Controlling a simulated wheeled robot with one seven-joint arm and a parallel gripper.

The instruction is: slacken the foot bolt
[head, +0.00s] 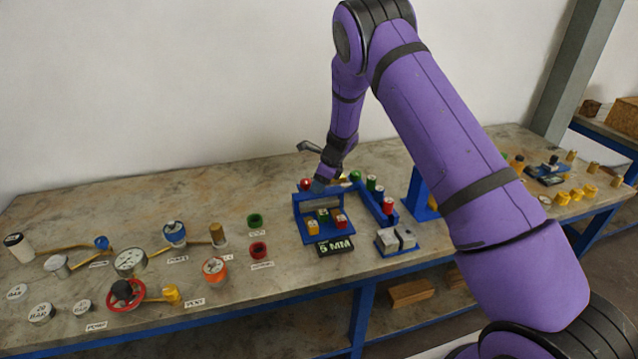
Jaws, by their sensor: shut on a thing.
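My gripper (319,184) is at the blue stand (318,237) in the middle of the bench, low over its back bar. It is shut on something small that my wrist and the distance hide. The stand holds yellow, green and red blocks, and a black "5 MM" label (335,246) lies at its front. I cannot pick out the foot bolt in this view; it may be hidden or too small.
A blue rail (375,205) with red and green caps stands right of the stand. A grey block (396,239) on a blue base is in front. Gauges, valves and a red handwheel (124,294) cover the left. The bench's back left (150,205) is bare.

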